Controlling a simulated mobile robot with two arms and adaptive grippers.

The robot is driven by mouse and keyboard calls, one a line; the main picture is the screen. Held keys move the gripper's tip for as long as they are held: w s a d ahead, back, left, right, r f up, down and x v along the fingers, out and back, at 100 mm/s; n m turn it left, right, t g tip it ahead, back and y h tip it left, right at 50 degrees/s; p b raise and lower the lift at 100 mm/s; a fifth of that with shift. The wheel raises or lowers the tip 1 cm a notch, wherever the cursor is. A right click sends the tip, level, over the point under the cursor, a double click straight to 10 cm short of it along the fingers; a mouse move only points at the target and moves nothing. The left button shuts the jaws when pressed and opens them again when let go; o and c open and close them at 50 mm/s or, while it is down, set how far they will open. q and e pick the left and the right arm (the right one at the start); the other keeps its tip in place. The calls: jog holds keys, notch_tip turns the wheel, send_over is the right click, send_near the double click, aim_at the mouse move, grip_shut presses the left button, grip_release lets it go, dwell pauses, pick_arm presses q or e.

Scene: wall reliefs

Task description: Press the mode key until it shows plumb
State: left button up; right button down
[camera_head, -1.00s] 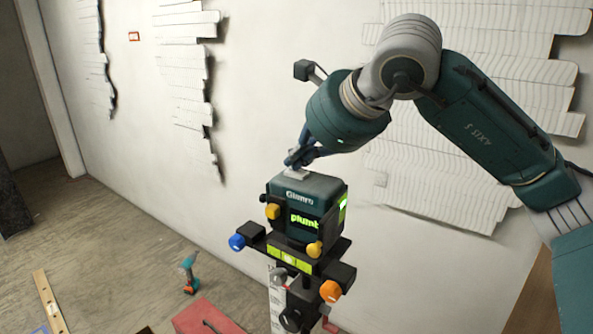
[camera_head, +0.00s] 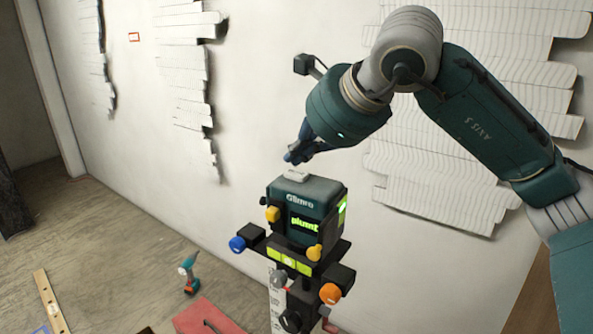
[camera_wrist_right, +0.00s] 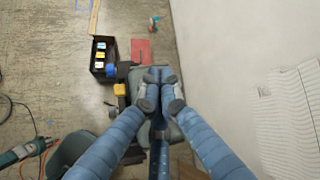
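A dark teal levelling instrument (camera_head: 313,190) stands on a support in the lower middle of the head view. Its front display (camera_head: 305,224) shows green text that reads like "plumb", its last letter hard to read. A pale raised key (camera_head: 296,175) sits on its top; I take it to be the mode key. My right gripper (camera_head: 290,157) is just above the key, with a visible gap. In the wrist view its blue fingers (camera_wrist_right: 159,76) meet at the tips, with nothing seen between them, and hide most of the instrument's top. My left gripper is out of view.
Coloured knobs, blue (camera_head: 237,243), yellow and orange (camera_head: 330,292), stick out around the instrument. A cordless drill (camera_head: 189,273), a red item (camera_head: 207,318) and a wooden strip (camera_head: 47,300) lie on the floor. The wall with white reliefs (camera_head: 470,150) is close behind my right arm.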

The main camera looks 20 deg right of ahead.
aim_at(298, 174)
jog(key=shift+r, duration=0.1)
jog(key=shift+r+p, duration=1.75)
jog(key=shift+r, duration=0.7)
jog(key=shift+f, duration=0.1)
